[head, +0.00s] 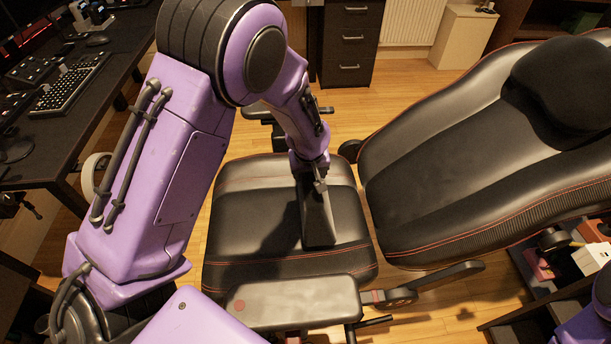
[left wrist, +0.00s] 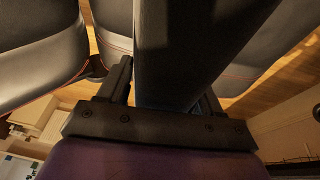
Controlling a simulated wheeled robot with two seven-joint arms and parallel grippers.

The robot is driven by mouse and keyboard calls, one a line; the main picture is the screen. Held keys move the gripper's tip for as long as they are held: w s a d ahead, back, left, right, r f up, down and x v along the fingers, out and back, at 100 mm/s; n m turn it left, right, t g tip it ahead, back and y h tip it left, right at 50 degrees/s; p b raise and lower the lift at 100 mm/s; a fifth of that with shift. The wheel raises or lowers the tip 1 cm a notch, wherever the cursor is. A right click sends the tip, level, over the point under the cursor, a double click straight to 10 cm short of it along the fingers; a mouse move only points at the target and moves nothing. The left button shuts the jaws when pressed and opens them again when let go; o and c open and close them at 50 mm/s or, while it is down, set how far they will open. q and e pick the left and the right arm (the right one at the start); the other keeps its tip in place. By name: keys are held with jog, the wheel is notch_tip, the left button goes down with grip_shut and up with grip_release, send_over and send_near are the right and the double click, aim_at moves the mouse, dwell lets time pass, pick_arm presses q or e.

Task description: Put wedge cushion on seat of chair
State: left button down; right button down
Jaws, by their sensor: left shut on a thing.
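The wedge cushion (head: 317,218) is dark and narrow as seen in the head view, hanging down from my left gripper (head: 319,180) over the chair seat (head: 250,221). My left gripper is shut on its upper end. In the left wrist view the cushion (left wrist: 190,55) fills the middle between the gripper fingers (left wrist: 160,95). I cannot tell whether its lower edge touches the seat. The black chair has red stitching, and its reclined backrest (head: 440,170) lies to the right. My right gripper is not in view; only a bit of purple arm shows at the lower right corner.
A padded armrest (head: 297,303) runs along the near side of the seat. A dark headrest cushion (head: 565,80) lies on the backrest. A desk with a keyboard (head: 68,82) stands at the left, a drawer unit (head: 351,45) behind. A shelf with boxes (head: 592,258) is at the right.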

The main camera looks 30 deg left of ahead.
pick_arm(q)
jog(key=shift+s+f, duration=0.1)
jog(key=shift+f, duration=1.35)
jog(key=shift+c, duration=0.8)
grip_release()
jog(key=p+v, duration=0.1)
jog(key=v, duration=1.1)
jog(key=shift+p, duration=0.3)
